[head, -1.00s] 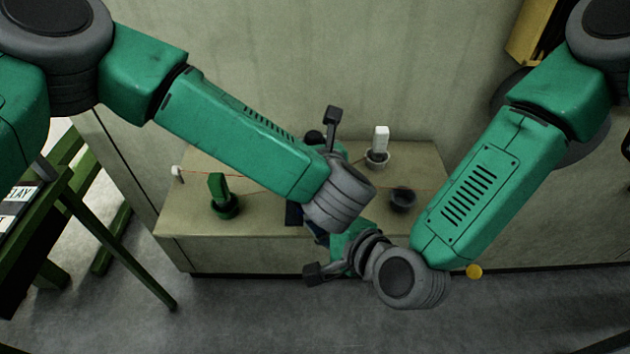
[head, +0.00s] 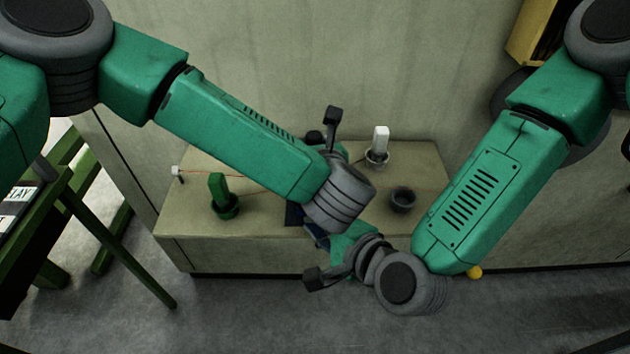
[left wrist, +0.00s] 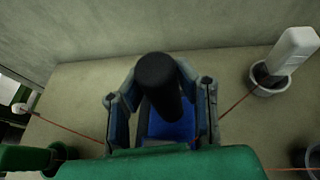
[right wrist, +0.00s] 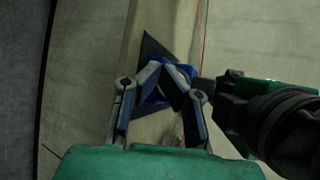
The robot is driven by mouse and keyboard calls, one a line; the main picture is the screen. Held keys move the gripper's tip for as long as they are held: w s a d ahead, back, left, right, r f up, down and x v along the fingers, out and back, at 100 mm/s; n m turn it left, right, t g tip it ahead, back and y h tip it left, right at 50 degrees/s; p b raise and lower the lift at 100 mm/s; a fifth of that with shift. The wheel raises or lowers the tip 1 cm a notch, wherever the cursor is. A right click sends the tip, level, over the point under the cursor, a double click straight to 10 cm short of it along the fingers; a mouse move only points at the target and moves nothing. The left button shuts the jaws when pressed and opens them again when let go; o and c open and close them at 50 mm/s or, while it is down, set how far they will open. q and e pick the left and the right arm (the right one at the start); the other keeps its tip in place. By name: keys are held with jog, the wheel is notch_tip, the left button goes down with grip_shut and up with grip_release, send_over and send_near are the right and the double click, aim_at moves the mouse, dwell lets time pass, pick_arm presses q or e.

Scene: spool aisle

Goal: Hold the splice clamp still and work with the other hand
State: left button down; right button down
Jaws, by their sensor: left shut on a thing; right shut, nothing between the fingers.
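The splice clamp shows in the left wrist view as a blue block (left wrist: 172,128) with a black cylindrical part (left wrist: 157,82) above it. My left gripper (left wrist: 160,105) has a finger on either side and is shut on the clamp. In the right wrist view, blue of the clamp (right wrist: 153,96) shows behind my right gripper (right wrist: 166,72), whose fingers meet with nothing between them. Whether my right gripper touches the clamp cannot be told. In the head view, my arms mostly hide the clamp.
A thin red line (left wrist: 70,127) runs across the bench (head: 185,220) on both sides of the clamp. A green item stands in a green cup (head: 226,208), a white one in a white cup (head: 377,160). A dark grey cup (head: 403,201) stands at right. A green-framed table (head: 85,220) is at left.

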jog(key=shift+s, duration=0.5)
jog(key=s, duration=0.6)
dwell(0.6)
pick_arm(q)
jog(key=c, duration=1.2)
grip_release()
